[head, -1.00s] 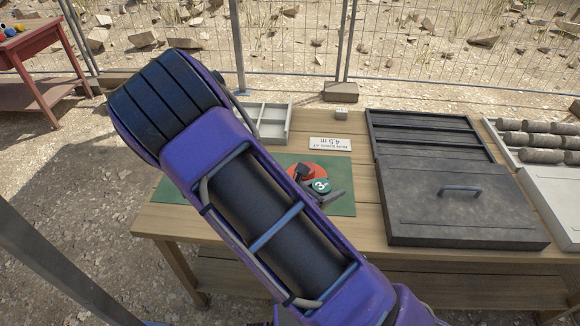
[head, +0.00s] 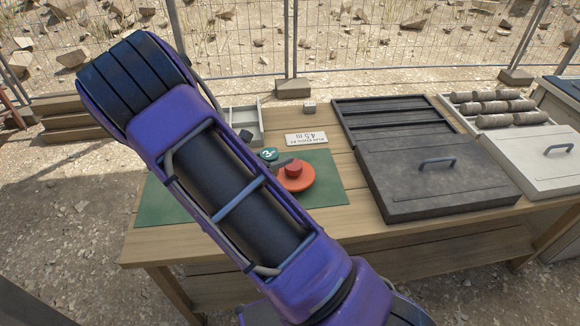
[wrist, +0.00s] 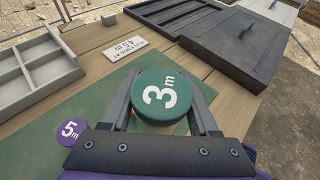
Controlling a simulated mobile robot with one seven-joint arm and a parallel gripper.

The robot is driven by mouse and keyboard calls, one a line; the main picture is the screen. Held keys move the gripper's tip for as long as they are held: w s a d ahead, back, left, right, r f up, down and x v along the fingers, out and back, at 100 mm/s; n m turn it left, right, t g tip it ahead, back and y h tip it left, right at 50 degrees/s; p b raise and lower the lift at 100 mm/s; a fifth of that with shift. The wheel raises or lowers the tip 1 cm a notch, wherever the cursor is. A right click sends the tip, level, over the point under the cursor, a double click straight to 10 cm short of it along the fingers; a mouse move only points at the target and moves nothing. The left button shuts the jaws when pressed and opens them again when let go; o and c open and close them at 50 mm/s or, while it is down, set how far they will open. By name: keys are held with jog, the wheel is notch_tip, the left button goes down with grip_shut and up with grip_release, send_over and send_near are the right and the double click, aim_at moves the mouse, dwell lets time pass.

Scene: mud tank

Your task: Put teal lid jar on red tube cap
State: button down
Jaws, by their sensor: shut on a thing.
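The teal lid jar (wrist: 160,97), marked "3 m", is held between the two fingers of my gripper (wrist: 162,82) in the wrist view. Its lid faces the camera, and its body is mostly hidden under the lid. In the head view the teal lid (head: 268,154) shows just left of and beyond the red tube cap, beside my arm. The red tube cap (head: 300,184), a wide orange-red disc with a raised knob, lies on the green mat (head: 328,187). A finger of my gripper (head: 279,162) overlaps the picture near the knob. The jar is apart from the cap's middle.
A purple "5 m" disc (wrist: 71,132) lies on the mat. A grey divided tray (wrist: 40,72) and a white sign (wrist: 126,48) stand behind. A dark lidded case (head: 432,172) and a pale case (head: 530,158) occupy the table's right side.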

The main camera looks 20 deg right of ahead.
aim_at(293, 167)
jog(key=w+d+r+m+g+h+b, duration=0.1)
jog(key=w+d+r, duration=0.15)
jog(key=d, duration=0.25)
jog(key=w+d+r+m+g, duration=0.1)
jog(key=w+d+r, duration=0.1)
jog(key=w+d, duration=0.15)
jog(key=shift+d+f+b, duration=0.15)
jog(key=shift+f, duration=1.45)
jog(key=shift+d+f+b, duration=0.15)
jog(key=shift+f, duration=1.4)
jog(key=shift+d+f+b, duration=0.15)
jog(key=shift+f, duration=1.45)
jog(key=shift+f, duration=0.15)
jog(key=shift+c, duration=0.7)
grip_release()
